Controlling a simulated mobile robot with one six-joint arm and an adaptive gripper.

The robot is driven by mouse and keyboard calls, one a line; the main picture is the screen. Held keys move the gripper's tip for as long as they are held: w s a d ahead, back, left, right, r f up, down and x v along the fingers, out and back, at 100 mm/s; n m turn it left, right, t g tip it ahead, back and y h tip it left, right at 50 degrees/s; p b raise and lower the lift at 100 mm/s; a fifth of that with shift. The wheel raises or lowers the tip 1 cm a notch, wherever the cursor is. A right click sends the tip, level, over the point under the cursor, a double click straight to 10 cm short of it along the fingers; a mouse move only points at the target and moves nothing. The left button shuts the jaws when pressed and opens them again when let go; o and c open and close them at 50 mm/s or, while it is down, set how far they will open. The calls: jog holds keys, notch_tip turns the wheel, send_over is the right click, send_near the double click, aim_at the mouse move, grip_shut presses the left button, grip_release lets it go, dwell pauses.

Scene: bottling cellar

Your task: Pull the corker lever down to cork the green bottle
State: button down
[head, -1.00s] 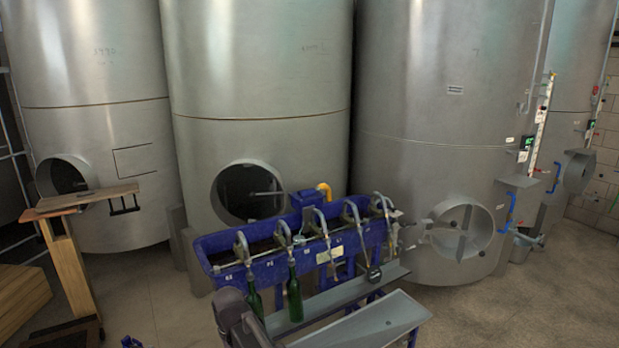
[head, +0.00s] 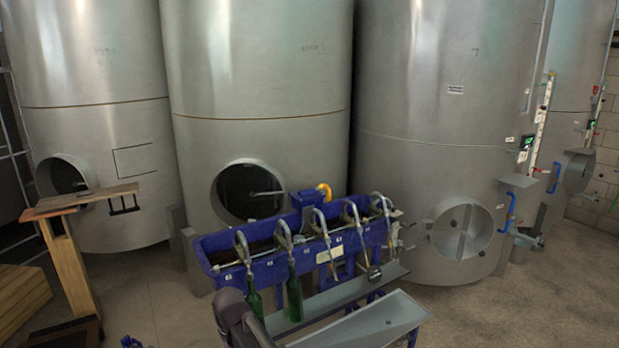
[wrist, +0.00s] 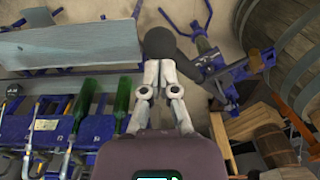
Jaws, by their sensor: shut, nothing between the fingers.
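In the wrist view, my gripper (wrist: 163,68) is shut and empty, its pale fingers together. A dark round knob (wrist: 158,40) lies right at the fingertips; I cannot tell whether they touch it. A blue metal frame, seemingly the corker (wrist: 240,75), stands to the right of the fingers, with a dark arm running toward the knob. Two green bottles hang at the blue filler: one (head: 293,298) and another (head: 253,303) in the head view. They also show left of my gripper in the wrist view. No bottle in the corker can be made out. My gripper is outside the head view.
The blue filler (head: 215,272) with several spouts and a grey trough (head: 375,318) stands beside my arm. Wooden barrels (wrist: 290,45) are at the right of the wrist view. A wooden stand (head: 70,270) is at the left. Large steel tanks fill the back.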

jog(key=shift+d+f+b, duration=0.2)
jog(key=shift+f+b, duration=0.35)
jog(key=shift+f, duration=0.05)
jog(key=shift+d+f+b, duration=0.2)
jog(key=shift+f+b, duration=0.3)
jog(key=shift+f, duration=0.1)
jog(key=shift+s, duration=0.1)
jog(key=shift+f, duration=0.15)
jog(key=shift+f+b, duration=1.1)
jog(key=shift+b, duration=0.25)
jog(key=shift+f, duration=0.1)
jog(key=shift+s+d+f+b, duration=0.1)
jog(key=shift+d+f+b, duration=0.05)
jog(key=shift+f+b, duration=0.55)
jog(key=shift+d+f+b, duration=0.15)
jog(key=shift+f+b, duration=0.4)
jog(key=shift+b, duration=0.1)
jog(key=shift+f, duration=0.1)
jog(key=shift+s+d+f+b, duration=0.1)
jog(key=shift+d+f+b, duration=0.05)
jog(key=shift+f+b, duration=0.55)
jog(key=shift+s+d+f+b, duration=0.1)
jog(key=shift+d+f+b, duration=0.05)
jog(key=shift+f+b, duration=0.5)
